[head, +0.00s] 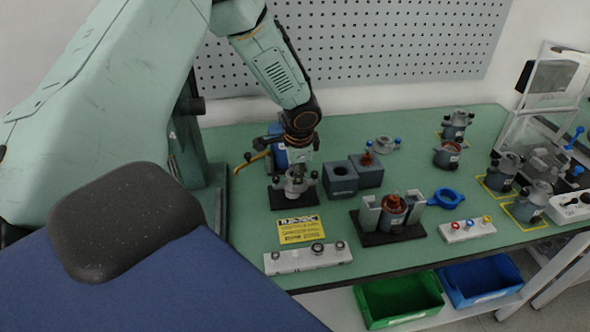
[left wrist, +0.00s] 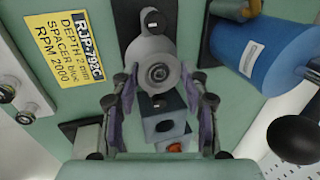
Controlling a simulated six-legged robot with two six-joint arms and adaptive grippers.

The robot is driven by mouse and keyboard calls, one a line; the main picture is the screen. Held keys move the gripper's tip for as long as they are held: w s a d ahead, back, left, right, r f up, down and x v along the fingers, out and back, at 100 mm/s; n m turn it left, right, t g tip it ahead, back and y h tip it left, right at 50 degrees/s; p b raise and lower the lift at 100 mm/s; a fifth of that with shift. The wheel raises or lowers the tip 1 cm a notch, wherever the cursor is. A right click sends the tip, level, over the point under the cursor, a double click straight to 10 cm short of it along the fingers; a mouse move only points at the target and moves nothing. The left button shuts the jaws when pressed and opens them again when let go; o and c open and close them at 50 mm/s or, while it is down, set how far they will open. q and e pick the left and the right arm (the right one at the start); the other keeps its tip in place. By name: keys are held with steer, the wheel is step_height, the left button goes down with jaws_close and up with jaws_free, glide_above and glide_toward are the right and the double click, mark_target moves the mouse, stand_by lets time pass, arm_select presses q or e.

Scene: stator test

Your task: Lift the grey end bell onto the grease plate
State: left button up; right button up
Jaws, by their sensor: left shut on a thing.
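The grey end bell (head: 296,187) is held by my left gripper (head: 298,175) over a small black plate (head: 281,201), which looks like the grease plate. In the left wrist view the end bell (left wrist: 157,48) shows its round face and central hub between the fingertips of the left gripper (left wrist: 160,82). The black plate (left wrist: 166,12) shows behind its far end. I cannot tell whether the end bell touches the plate or hangs just above it. My right gripper is in neither view.
A blue cylinder (left wrist: 262,54) stands close beside the plate. Dark grey blocks (head: 340,180) are to the right. A yellow label card (head: 299,229) and a knob panel (head: 307,258) lie in front. A stator fixture (head: 392,212) and blue ring (head: 446,198) sit further right.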

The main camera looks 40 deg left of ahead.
arm_select(q)
steer(key=shift+s+a+f+b, duration=0.15)
steer(key=shift+a+f+b, duration=0.25)
steer(key=shift+f, duration=0.35)
steer(key=shift+d+f, duration=0.15)
steer(key=shift+f, duration=0.15)
steer(key=shift+f+b, duration=0.45)
steer(key=shift+f, duration=0.2)
steer(key=shift+a, duration=0.2)
steer(key=o, duration=1.4)
steer(key=shift+d, duration=0.1)
